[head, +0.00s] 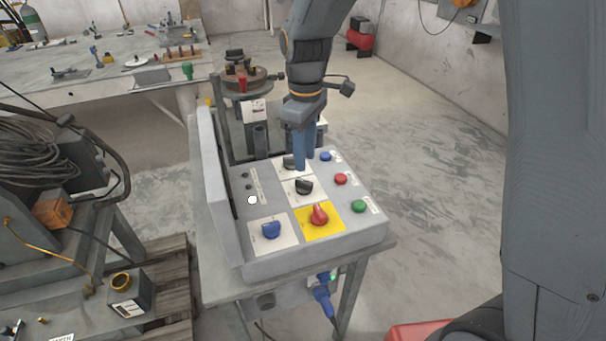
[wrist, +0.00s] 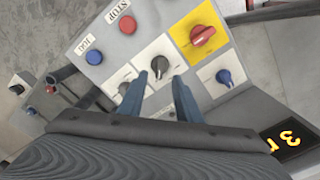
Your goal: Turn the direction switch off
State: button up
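The control panel (head: 265,256) carries two black rotary knobs on white plates. The nearer black knob (head: 304,186) lies beside the yellow plate and also shows in the wrist view (wrist: 158,73). The farther black knob (head: 289,162) is partly hidden by my gripper in the head view; it shows in the wrist view too (wrist: 125,88). I cannot read which is the direction switch. My gripper (head: 301,165) points down with two blue fingers. In the wrist view it is open (wrist: 160,76), with the nearer black knob between the fingertips in the picture. Contact is not visible.
A red knob (head: 319,215) on yellow and a blue knob (head: 271,230) sit nearer. Blue (head: 325,156), red (head: 340,179) and green (head: 359,206) buttons line the right side. A raised plate (head: 220,190) edges the left. A lit display (wrist: 287,139) shows in the wrist view.

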aim_at(304, 181)
jog(key=shift+a+f, duration=0.2)
jog(key=shift+f, duration=0.15)
jog(key=shift+f+p, duration=0.95)
jog(key=shift+f, duration=2.55)
grip_shut()
